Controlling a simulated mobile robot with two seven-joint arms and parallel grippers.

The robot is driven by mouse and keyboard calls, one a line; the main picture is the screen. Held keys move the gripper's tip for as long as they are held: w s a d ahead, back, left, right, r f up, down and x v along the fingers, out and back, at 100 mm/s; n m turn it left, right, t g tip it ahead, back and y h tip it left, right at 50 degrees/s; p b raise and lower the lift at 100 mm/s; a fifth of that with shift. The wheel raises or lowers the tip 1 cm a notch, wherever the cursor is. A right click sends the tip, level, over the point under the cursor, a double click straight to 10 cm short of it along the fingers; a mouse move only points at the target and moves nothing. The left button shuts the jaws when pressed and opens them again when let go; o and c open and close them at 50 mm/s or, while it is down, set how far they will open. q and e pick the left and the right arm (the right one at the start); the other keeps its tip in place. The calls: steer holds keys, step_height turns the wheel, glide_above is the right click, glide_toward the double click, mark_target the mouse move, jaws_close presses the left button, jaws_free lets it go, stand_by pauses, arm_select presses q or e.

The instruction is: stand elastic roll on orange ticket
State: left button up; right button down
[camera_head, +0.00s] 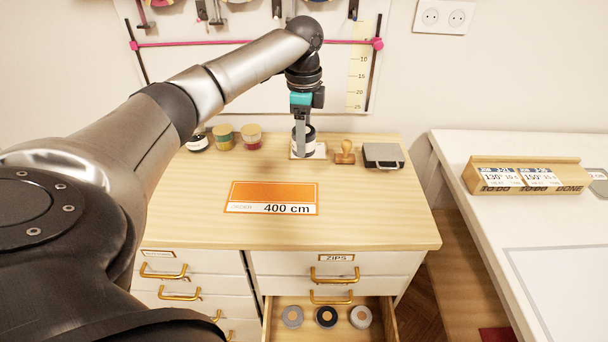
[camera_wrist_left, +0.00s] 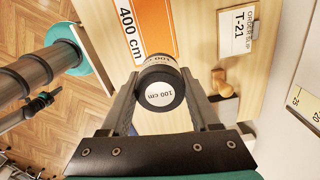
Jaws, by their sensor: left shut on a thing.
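The orange ticket (camera_head: 265,193), marked "400 cm", lies flat on the wooden cabinet top; its edge also shows in the left wrist view (camera_wrist_left: 155,22). My left gripper (camera_head: 303,150) is shut on a black and white roll (camera_head: 310,139) at the back of the cabinet top, behind the ticket. In the left wrist view the roll (camera_wrist_left: 160,94) sits between the two fingers and its end label reads "100 cm". Whether the roll touches the surface is unclear. My right gripper is not in view.
An order slip card (camera_wrist_left: 240,32) marked T-21 lies near the roll. A wooden stamp (camera_head: 345,153) and a grey box (camera_head: 383,156) stand to the right, small jars (camera_head: 224,136) to the left. Below, an open drawer (camera_head: 325,330) holds three rolls. Around the ticket is clear.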

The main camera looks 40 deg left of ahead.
arm_select(q)
step_height(320, 180, down, 13)
steer(key=shift+f+b, duration=0.1)
steer(key=shift+b, duration=1.05)
steer(key=shift+f, duration=0.1)
steer(key=o, duration=1.4)
steer(key=shift+c, duration=0.2)
step_height(320, 180, up, 12)
steer(key=shift+r+p, duration=0.15)
steer(key=shift+p, duration=1.1)
